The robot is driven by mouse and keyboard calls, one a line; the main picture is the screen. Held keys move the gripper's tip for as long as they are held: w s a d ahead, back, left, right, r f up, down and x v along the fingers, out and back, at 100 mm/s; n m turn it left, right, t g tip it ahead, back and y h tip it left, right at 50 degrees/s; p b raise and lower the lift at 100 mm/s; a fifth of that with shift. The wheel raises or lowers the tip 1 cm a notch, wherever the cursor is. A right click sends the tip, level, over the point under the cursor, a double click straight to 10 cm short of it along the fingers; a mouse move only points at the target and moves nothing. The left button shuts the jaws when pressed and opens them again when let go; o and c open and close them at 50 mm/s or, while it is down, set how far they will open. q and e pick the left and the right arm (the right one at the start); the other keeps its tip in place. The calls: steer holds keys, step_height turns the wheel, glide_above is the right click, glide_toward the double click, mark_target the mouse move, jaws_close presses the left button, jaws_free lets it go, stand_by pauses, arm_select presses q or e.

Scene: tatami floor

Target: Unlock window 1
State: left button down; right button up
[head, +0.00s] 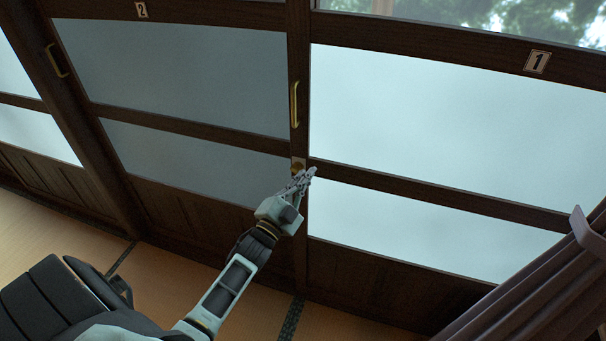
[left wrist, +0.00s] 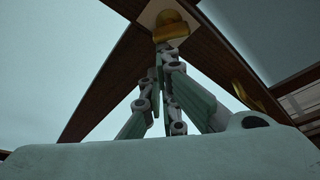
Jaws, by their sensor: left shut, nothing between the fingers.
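Window 1 is the sliding panel with frosted panes (head: 455,110) on the right, marked by a "1" plate (head: 537,62). A round brass lock knob (head: 298,165) on a pale plate sits on the dark stile between windows 1 and 2, below a brass handle (head: 294,104). My left gripper (head: 309,173) is shut and empty, its fingertips right at the knob. In the left wrist view, the brass knob (left wrist: 171,25) shows just beyond the closed fingertips (left wrist: 165,50). I cannot tell whether they touch. My right gripper is not in view.
Window 2 (head: 180,75), with its "2" plate (head: 141,10), is on the left with another brass handle (head: 57,60). A dark gathered curtain (head: 540,290) hangs at the lower right. Tatami floor (head: 190,270) lies below.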

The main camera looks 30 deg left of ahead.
arm_select(q)
steer(key=shift+a+f+m+g+h+p, duration=0.1)
steer(key=shift+f+m+g+h+p, duration=0.3)
steer(key=shift+m, duration=1.3)
steer(key=shift+d+f+m+g+h+p, duration=0.15)
steer(key=shift+f+m+g, duration=0.45)
steer(key=shift+m, duration=1.1)
steer(key=shift+a+f+m+g+h+p, duration=0.15)
steer(key=shift+f+m+g+h+p, duration=0.35)
steer(key=shift+m, duration=1.2)
steer(key=shift+f, duration=0.15)
